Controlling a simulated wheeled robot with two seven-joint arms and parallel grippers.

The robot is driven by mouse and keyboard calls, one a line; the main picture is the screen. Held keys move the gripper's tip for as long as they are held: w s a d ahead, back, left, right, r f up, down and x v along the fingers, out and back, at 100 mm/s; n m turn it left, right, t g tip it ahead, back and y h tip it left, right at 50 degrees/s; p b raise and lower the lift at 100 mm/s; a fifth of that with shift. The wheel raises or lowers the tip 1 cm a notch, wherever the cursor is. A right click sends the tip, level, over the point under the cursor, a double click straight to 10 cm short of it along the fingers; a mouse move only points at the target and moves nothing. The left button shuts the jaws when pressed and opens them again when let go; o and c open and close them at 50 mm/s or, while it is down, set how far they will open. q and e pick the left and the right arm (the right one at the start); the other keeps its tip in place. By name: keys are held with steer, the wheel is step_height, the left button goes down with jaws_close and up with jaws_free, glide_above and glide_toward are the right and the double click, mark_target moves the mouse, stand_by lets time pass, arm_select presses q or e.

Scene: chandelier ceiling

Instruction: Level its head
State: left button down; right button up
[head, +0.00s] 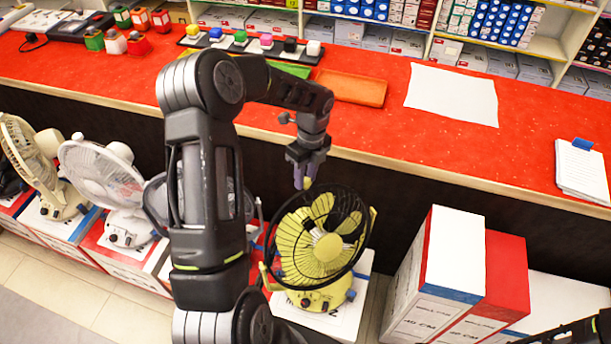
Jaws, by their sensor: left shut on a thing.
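A yellow desk fan (325,252) with a dark round cage stands on a white box below the red counter. Its head faces up and toward me, tilted back. My left gripper (303,184) reaches down over the counter's front edge and is shut at the top of the fan's cage rim. The fingertips are small here, and the exact contact is hard to see. Part of my right arm (580,332) shows at the bottom right corner; its gripper is out of the picture.
White fans (100,178) and a beige fan (35,165) stand on boxes at left. Tall red and white boxes (455,255) stand right of the yellow fan. The red counter (430,140) holds an orange tray (350,88), white paper (452,94) and a notepad (582,168).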

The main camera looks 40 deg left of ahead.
arm_select(q)
steer(key=shift+d, duration=0.15)
stand_by(0.4)
steer(key=shift+d+b, duration=0.25)
steer(key=shift+b, duration=0.1)
steer(key=shift+t+y, duration=0.3)
steer(key=shift+y, duration=0.3)
steer(key=s+d, duration=0.1)
steer(key=d, duration=0.1)
steer(key=s+d+r, duration=0.1)
steer(key=d, duration=0.2)
steer(key=s+d+r+b, duration=0.1)
steer(key=s+d, duration=0.1)
steer(key=d, duration=0.1)
steer(key=shift+s+d, duration=0.2)
steer(key=shift+d, duration=0.05)
steer(key=c, duration=1.4)
jaws_free()
steer(key=shift+c, duration=0.2)
steer(key=o, duration=0.4)
steer(key=shift+d, duration=0.1)
